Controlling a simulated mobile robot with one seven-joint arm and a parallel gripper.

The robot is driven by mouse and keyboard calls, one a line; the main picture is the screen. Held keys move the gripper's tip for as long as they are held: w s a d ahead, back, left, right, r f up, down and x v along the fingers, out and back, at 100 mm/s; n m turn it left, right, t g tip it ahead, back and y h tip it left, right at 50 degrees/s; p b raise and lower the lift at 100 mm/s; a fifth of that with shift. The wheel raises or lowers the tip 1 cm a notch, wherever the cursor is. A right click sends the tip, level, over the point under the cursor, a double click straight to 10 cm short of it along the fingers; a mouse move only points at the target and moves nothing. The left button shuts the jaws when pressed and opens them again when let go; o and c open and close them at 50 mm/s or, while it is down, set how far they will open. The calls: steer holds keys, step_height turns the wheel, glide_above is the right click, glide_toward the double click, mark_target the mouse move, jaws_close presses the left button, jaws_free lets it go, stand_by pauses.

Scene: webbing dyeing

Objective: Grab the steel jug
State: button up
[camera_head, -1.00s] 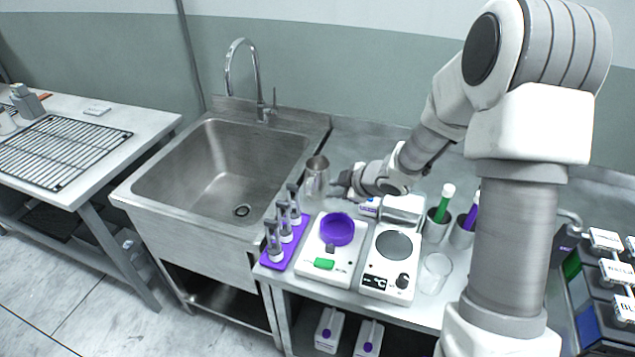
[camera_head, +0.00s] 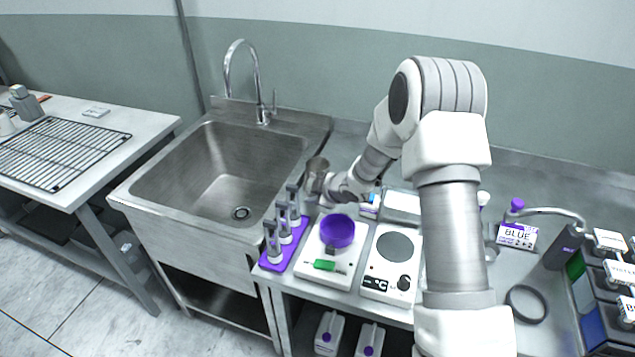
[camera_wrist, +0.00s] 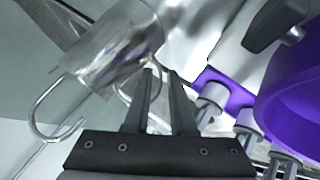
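The steel jug (camera_head: 316,174) stands upright at the right edge of the sink, behind the purple vial rack. It looks grey and shiny. My gripper (camera_head: 328,187) is right beside it, on its right side; the fingertips are hard to make out in the head view. In the wrist view the jug (camera_wrist: 118,45) is at the upper left, just beyond my gripper (camera_wrist: 160,73). The two dark fingers are apart with a narrow gap between them. A thin loop of the jug's handle shows by the left finger. I cannot tell whether it touches or lies between the fingers.
The sink (camera_head: 215,185) with its tall faucet (camera_head: 258,80) is left of the jug. The purple vial rack (camera_head: 285,243), a scale with a purple bowl (camera_head: 337,231) and a hotplate (camera_head: 394,244) stand in front.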

jaws_close()
stand_by(1.4)
